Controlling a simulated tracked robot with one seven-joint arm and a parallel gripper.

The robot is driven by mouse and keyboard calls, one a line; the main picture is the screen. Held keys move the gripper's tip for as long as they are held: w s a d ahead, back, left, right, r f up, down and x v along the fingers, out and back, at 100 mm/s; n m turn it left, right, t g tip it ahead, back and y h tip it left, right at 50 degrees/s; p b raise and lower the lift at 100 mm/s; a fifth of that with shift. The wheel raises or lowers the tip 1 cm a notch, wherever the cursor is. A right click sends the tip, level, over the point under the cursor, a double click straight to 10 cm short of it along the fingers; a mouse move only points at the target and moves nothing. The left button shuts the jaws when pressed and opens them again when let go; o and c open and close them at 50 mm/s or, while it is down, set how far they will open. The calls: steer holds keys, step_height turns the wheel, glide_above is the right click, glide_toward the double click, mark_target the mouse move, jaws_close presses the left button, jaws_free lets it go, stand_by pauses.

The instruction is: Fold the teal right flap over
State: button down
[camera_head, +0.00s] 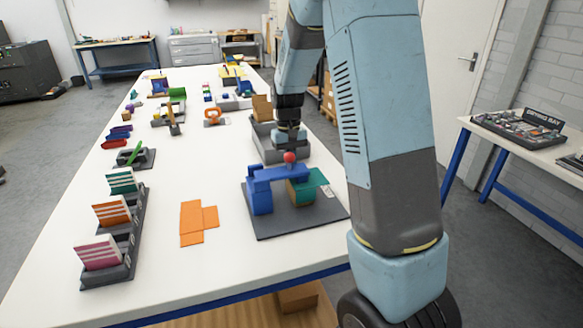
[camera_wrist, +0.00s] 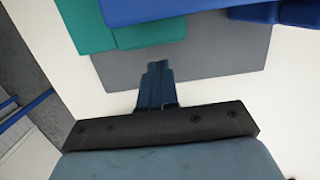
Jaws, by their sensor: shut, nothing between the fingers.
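In the wrist view the teal flap (camera_wrist: 82,22) is at the upper left, beside a greener panel (camera_wrist: 150,33). My gripper (camera_wrist: 158,68) is shut and empty, over the grey plate's edge in the wrist view, apart from the flap. In the head view my gripper's wrist (camera_head: 288,133) is behind the fixture; the fingertips are hidden.
A grey open box (camera_head: 268,150) stands just behind the fixture, close to my gripper. An orange flat sheet (camera_head: 197,222) lies left of the plate. A dark rack (camera_head: 125,245) of cards stands at the left edge.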

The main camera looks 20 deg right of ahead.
steer(key=shift+w+r, duration=0.1)
steer(key=shift+w, duration=0.05)
step_height(320, 180, up, 8)
stand_by(0.9)
steer(key=s+r+t, duration=0.4)
steer(key=s+r, duration=0.7)
steer(key=s, duration=0.3)
steer(key=s+r+t, duration=0.1)
steer(key=s+t, duration=0.2)
steer(key=s, duration=1.1)
steer(key=shift+a+r, duration=0.15)
